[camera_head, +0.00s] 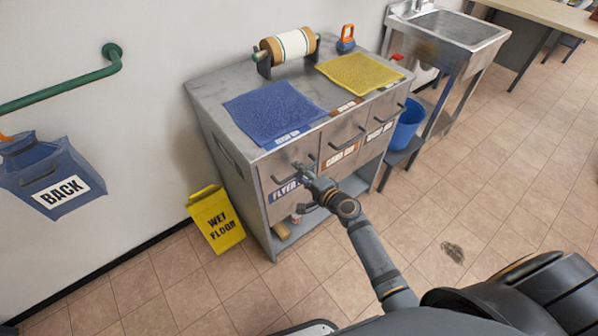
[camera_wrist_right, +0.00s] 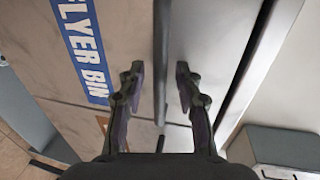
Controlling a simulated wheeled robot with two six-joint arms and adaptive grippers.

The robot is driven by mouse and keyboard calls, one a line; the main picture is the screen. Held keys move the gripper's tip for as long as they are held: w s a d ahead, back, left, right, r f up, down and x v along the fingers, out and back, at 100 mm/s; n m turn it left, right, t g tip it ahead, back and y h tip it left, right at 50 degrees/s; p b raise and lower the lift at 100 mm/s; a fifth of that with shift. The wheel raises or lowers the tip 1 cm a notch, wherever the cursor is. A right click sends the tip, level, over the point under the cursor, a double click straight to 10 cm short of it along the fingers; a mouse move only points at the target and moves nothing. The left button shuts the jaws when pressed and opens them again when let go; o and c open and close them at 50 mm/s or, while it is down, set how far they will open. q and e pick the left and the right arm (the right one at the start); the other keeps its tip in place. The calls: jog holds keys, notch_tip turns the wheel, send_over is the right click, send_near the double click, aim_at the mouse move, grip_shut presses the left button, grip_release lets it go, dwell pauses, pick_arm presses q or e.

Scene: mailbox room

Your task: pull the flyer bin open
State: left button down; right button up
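The flyer bin (camera_head: 283,168) is the leftmost bin front in the grey cabinet, with a blue label partly hidden by my right gripper. It looks flush with its neighbours. In the right wrist view its blue FLYER BIN label (camera_wrist_right: 82,45) stands at the left, and its handle bar (camera_wrist_right: 161,60) runs down the middle. My right gripper (camera_head: 305,178) is at the bin front, by the handle. In the wrist view its two fingers (camera_wrist_right: 158,82) are apart, one on each side of the bar, with gaps showing. Contact cannot be told. My left gripper is not in view.
The cabinet top (camera_head: 222,88) holds a blue mat (camera_head: 272,112), a yellow mat (camera_head: 358,72) and a roll (camera_head: 290,46). A yellow wet floor sign (camera_head: 215,218) stands left of the cabinet. A blue bucket (camera_head: 408,125) is at its right. The floor in front is open.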

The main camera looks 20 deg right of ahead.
jog(key=shift+w+a, duration=0.1)
jog(key=shift+w, duration=0.2)
grip_shut()
jog(key=shift+f, duration=0.1)
